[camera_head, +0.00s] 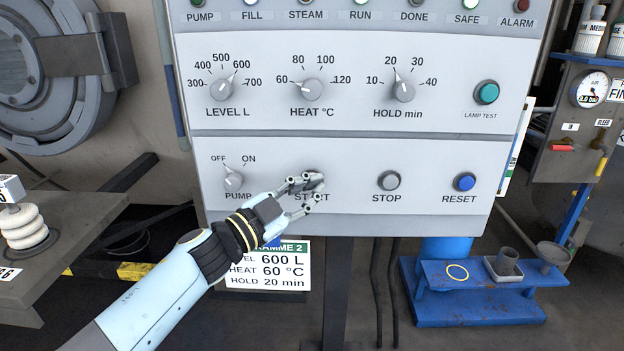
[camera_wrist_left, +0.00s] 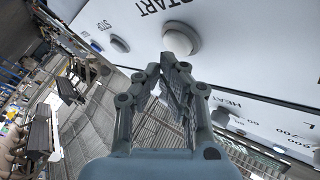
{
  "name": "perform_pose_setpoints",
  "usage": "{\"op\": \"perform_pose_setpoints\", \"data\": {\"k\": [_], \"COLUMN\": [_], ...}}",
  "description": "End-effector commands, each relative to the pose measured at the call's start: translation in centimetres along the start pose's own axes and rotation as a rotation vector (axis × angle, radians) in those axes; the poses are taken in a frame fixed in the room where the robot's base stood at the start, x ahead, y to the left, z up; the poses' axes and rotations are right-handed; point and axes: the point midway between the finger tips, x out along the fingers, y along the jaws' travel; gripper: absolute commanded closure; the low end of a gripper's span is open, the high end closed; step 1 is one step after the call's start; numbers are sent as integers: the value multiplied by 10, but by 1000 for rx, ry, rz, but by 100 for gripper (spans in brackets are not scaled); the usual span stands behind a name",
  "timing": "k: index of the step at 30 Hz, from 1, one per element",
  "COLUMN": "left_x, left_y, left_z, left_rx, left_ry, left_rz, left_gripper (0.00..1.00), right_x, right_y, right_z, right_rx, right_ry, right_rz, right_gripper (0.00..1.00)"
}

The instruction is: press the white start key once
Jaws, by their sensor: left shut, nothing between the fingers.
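The white start key (camera_wrist_left: 181,40) is a round button on the pale control panel (camera_head: 440,150), with START lettered beside it in the left wrist view. In the head view my left gripper (camera_head: 314,188) lies in front of the key and hides most of it and part of its label. My left gripper is shut and empty. In the left wrist view its fingertips (camera_wrist_left: 171,66) are at the near edge of the key; I cannot tell whether they touch it. My right gripper is not in view.
The grey stop key (camera_head: 388,181) and blue reset key (camera_head: 464,182) are right of start. The pump switch (camera_head: 233,181) is on the left, turned towards OFF. Dials (camera_head: 312,89) sit above. A programme card (camera_head: 268,268) hangs below; a blue bench (camera_head: 478,305) stands lower right.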

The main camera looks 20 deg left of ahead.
Motion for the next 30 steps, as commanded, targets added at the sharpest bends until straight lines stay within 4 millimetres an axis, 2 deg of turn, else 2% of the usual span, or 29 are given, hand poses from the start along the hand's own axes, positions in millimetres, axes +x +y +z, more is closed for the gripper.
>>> {"op": "perform_pose_setpoints", "data": {"k": [14, 30], "left_x": [-6, -38], "left_y": [4, 27], "left_z": [-5, -28], "left_rx": [-1, -1], "left_ry": [0, 0], "left_rz": [1, 0], "left_gripper": [100, 100], "right_x": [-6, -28], "right_y": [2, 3], "right_z": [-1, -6], "right_rx": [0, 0], "right_ry": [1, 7], "right_rz": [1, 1], "right_gripper": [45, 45]}}
